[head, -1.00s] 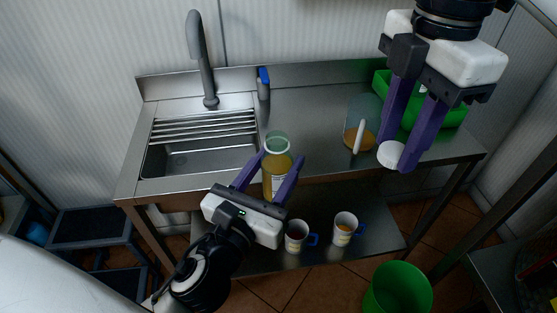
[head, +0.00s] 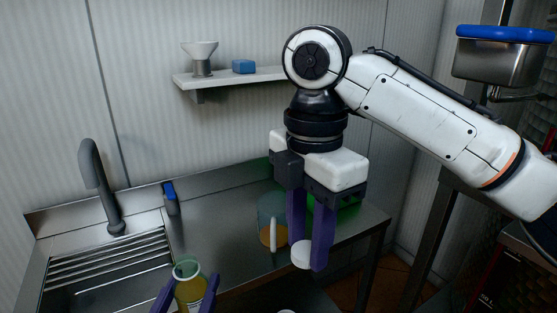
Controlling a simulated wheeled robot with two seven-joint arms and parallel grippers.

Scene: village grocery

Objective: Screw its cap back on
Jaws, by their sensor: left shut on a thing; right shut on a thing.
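My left gripper (head: 186,297) is shut around an open-topped jar (head: 190,291) at the bottom of the head view. The jar has a clear greenish neck and yellow-orange contents, and it stands upright between the purple fingers. Its lower part is cut off by the picture edge. My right gripper (head: 311,255) points down and is shut on a round white cap (head: 302,255), held at its fingertips. The cap is apart from the jar, to its right and higher in the picture.
A clear jug (head: 271,222) with orange liquid stands on the steel counter (head: 213,222), behind the cap. A green crate (head: 349,213) is partly hidden by my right gripper. The sink (head: 110,275), tap (head: 100,185) and blue-topped bottle (head: 170,197) are at left. A wall shelf (head: 227,79) is above.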

